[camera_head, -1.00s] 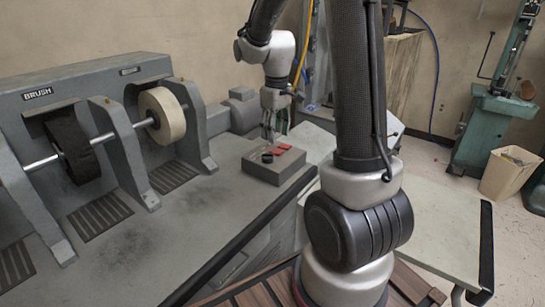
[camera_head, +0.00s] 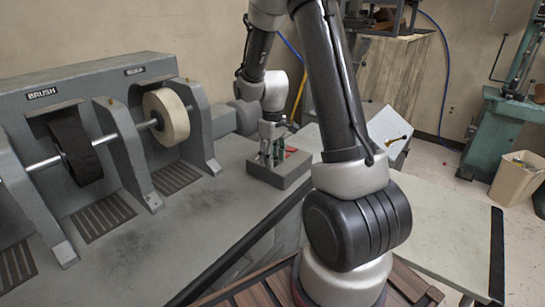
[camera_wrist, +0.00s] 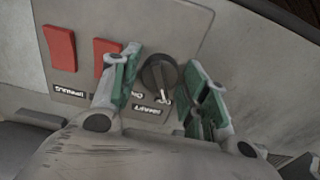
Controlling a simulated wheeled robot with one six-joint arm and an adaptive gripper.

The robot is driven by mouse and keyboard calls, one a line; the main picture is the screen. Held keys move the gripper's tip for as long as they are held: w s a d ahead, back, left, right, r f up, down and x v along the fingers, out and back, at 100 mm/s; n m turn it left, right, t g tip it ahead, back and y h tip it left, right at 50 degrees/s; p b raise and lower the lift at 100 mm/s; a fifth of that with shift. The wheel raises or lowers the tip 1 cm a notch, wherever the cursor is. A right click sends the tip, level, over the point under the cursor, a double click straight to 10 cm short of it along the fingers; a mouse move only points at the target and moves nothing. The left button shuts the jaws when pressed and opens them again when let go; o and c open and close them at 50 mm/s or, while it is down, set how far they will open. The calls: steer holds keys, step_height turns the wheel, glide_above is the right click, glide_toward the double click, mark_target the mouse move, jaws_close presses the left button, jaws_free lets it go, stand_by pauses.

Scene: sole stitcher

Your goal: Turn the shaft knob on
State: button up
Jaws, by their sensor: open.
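The shaft knob (camera_wrist: 160,74) is a round black knob with a pale pointer line, on a grey control panel. In the wrist view it lies between the two green-padded fingers of my gripper (camera_wrist: 164,88), which is open. The pointer slants toward the lower right, near a small label partly covered by the right finger. I cannot tell whether either pad touches the knob. In the head view my gripper (camera_head: 270,156) is down at the control box (camera_head: 285,175), and the knob is hidden there.
Two red switches (camera_wrist: 60,48) (camera_wrist: 106,56) sit left of the knob on the panel; the left finger is close to the nearer one. The brush wheel (camera_head: 75,148) and a pale wheel (camera_head: 167,117) stand left of the box. The bench top between is clear.

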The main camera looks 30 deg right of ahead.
steer(key=c, duration=0.8)
steer(key=shift+o, duration=0.2)
